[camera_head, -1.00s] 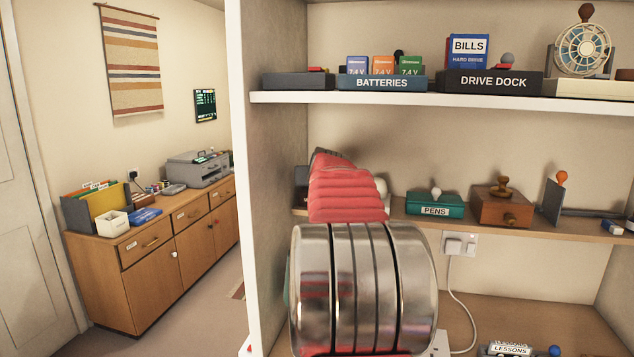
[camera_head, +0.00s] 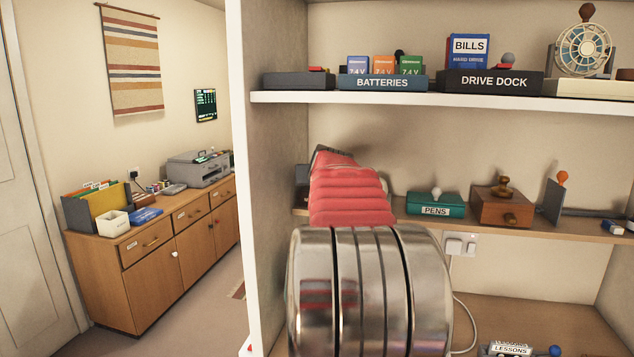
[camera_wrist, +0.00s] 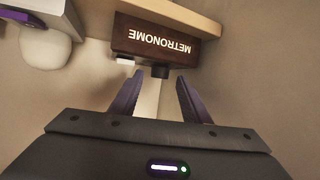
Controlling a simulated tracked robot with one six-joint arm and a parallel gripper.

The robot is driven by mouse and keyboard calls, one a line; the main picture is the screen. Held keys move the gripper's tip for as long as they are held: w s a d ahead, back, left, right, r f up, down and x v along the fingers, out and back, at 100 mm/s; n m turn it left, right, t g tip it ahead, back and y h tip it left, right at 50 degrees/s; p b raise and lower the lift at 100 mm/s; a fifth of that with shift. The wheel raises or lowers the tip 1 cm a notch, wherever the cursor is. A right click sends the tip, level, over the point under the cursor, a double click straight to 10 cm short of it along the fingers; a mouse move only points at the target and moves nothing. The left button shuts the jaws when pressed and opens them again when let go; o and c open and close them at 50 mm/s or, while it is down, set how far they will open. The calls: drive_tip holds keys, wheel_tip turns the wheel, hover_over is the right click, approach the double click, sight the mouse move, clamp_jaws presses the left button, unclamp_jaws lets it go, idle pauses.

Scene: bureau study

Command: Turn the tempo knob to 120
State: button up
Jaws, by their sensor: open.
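The metronome (camera_wrist: 155,40) shows in the wrist view as a dark brown box, its METRONOME label upside down in the picture. A black knob (camera_wrist: 160,72) stands out from the box, and a small white piece (camera_wrist: 125,61) sits to its left. My gripper (camera_wrist: 159,77) is open, its two purple fingers apart with the knob near the gap between their tips. I cannot tell whether a finger touches it. No tempo marks are readable. In the head view my arm hides the gripper and the metronome.
A wooden shelf board (camera_head: 600,231) carries a PENS box (camera_head: 435,206) and a wooden box with a knob (camera_head: 500,206). The shelf above holds a BATTERIES tray (camera_head: 383,83) and a DRIVE DOCK (camera_head: 489,83). The cabinet's white upright edge (camera_head: 242,180) stands close left of my arm.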

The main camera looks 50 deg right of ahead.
drive_tip(key=v, duration=1.1)
drive_tip(key=shift+a, duration=0.25)
drive_tip(key=shift+s, duration=0.15)
